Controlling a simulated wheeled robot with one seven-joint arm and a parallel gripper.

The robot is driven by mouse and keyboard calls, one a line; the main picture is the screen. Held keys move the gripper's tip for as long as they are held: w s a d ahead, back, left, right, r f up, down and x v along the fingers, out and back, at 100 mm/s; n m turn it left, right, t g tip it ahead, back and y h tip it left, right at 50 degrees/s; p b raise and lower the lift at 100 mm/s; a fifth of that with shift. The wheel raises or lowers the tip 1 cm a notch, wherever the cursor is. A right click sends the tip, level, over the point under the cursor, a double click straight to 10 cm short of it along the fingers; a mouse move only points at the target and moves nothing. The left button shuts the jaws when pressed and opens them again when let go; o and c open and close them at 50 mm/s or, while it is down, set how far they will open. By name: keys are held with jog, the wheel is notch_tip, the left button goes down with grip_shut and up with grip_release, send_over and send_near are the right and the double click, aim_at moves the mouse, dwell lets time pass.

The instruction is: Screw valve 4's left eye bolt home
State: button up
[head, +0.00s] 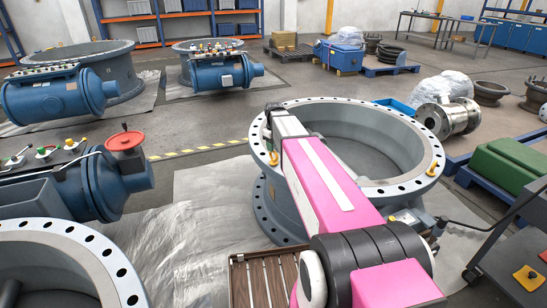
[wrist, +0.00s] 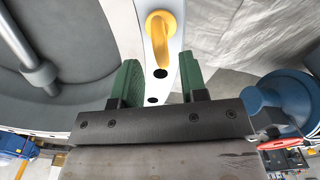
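The large grey valve under my arm has a white flange ring (head: 398,186) with dark bolt holes. A yellow eye bolt (head: 273,158) stands on the ring's left side, and another yellow eye bolt (head: 432,168) stands on its right side. I see no number on this valve. In the wrist view a yellow eye bolt (wrist: 160,38) is on the flange, just beyond my gripper (wrist: 158,63). The two green fingers are apart and empty, with flange holes showing between them. The eye bolt is in line with the gap, not gripped. My arm hides part of the ring.
A blue actuator with a red handwheel (head: 125,141) is left of the valve. A grey flange (head: 60,262) fills the lower left corner. A dark cart (head: 515,265) is at right.

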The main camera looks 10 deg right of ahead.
aim_at(274, 162)
jog(key=shift+f, duration=3.05)
jog(key=shift+c, duration=0.4)
grip_shut()
